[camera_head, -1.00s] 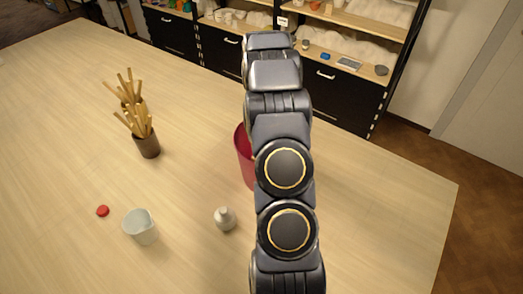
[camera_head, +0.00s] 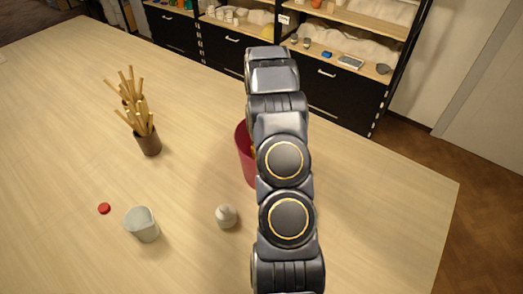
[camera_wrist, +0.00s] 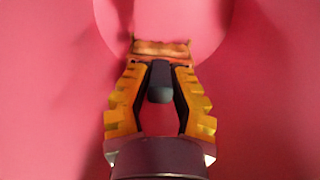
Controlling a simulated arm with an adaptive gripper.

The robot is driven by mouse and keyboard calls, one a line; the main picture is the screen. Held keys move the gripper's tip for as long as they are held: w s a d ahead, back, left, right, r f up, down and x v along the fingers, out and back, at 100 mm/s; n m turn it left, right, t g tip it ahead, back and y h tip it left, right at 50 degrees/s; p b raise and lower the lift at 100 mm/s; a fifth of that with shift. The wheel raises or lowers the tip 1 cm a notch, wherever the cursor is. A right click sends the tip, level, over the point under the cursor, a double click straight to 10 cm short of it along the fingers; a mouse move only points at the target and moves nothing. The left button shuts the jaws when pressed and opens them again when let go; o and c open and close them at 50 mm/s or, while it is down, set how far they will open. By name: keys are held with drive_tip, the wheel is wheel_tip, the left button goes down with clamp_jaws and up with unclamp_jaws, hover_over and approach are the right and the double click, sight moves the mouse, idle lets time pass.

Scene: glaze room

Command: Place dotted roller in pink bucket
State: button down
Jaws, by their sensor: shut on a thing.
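The pink bucket (camera_head: 242,153) stands on the table, partly hidden behind my arm in the head view. In the wrist view its pink inner wall (camera_wrist: 60,90) fills the picture around my gripper (camera_wrist: 160,62). My gripper points down into the bucket, its yellow fingers shut on the dotted roller (camera_wrist: 160,47), an orange-brown piece across the fingertips. A dark rounded part (camera_wrist: 160,80) shows between the fingers; I cannot tell whether it belongs to the roller. The roller is inside the bucket's walls; whether it touches the floor is unclear.
A small whitish bottle (camera_head: 226,216) stands left of my arm. A grey-white cup (camera_head: 142,225) and a red disc (camera_head: 104,208) are farther left. Brown pots with wooden sticks (camera_head: 148,145) stand behind them. The table's right side (camera_head: 390,200) is clear.

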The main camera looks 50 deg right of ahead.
drive_tip(key=c, duration=1.1)
unclamp_jaws()
drive_tip(key=shift+s+a+f, duration=0.1)
drive_tip(key=shift+f, duration=0.05)
wheel_tip(320, 180, up, 13)
drive_tip(key=w+a+r, duration=0.1)
drive_tip(key=a+r, duration=0.3)
drive_tip(key=a, duration=0.3)
drive_tip(key=a+r, duration=0.4)
drive_tip(key=a, duration=0.3)
drive_tip(key=s+a+r+g, duration=0.1)
drive_tip(key=s+a+r, duration=0.1)
drive_tip(key=s+a, duration=0.45)
drive_tip(key=s+a+r, duration=0.3)
drive_tip(key=a, duration=0.7)
drive_tip(key=shift+g, duration=0.3)
drive_tip(key=s+a, duration=0.1)
drive_tip(key=s, duration=0.2)
drive_tip(key=s+a, duration=0.2)
drive_tip(key=s, duration=0.1)
drive_tip(key=s+a, duration=0.2)
drive_tip(key=s, duration=0.2)
drive_tip(key=shift+a+f, duration=0.1)
drive_tip(key=shift+f, duration=0.05)
drive_tip(key=shift+s, duration=0.1)
